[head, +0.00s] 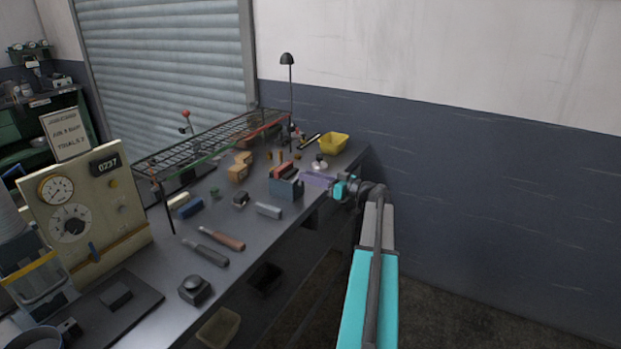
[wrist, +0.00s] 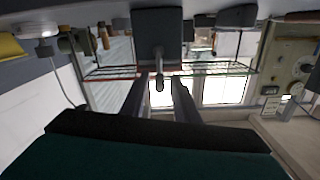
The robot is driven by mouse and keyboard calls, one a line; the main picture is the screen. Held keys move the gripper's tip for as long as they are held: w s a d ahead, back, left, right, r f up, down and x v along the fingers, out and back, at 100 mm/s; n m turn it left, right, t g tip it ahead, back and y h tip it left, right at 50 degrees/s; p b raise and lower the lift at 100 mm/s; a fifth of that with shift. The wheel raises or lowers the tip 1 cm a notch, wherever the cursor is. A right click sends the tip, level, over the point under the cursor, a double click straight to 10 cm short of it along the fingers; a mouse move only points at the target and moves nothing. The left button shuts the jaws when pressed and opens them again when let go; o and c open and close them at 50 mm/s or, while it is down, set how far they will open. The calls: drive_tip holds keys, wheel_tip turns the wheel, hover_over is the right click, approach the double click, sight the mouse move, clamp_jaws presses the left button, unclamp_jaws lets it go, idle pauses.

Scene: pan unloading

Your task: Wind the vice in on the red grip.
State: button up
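The vice (head: 286,188) is a blue-grey block at the bench's front edge in the head view. A red piece, seemingly the red grip (head: 284,170), shows at its top; whether the jaws touch it I cannot tell. In the wrist view, which looks upside down, the vice's dark body (wrist: 160,30) is straight ahead, with a small grey rod end or handle (wrist: 159,82) sticking out. My gripper (head: 312,180) points at the vice from the right. Its two fingers are apart in the wrist view (wrist: 160,88), either side of that rod end, with gaps visible. The red grip is hidden there.
A yellow bin (head: 333,142) and a black lamp (head: 287,60) stand beyond the vice. A wire rack (head: 215,143) runs along the back. The floor right of my arm is clear.

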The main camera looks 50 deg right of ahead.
clamp_jaws()
drive_tip(key=shift+a, duration=0.2)
drive_tip(key=shift+d, duration=0.2)
drive_tip(key=shift+d, duration=0.15)
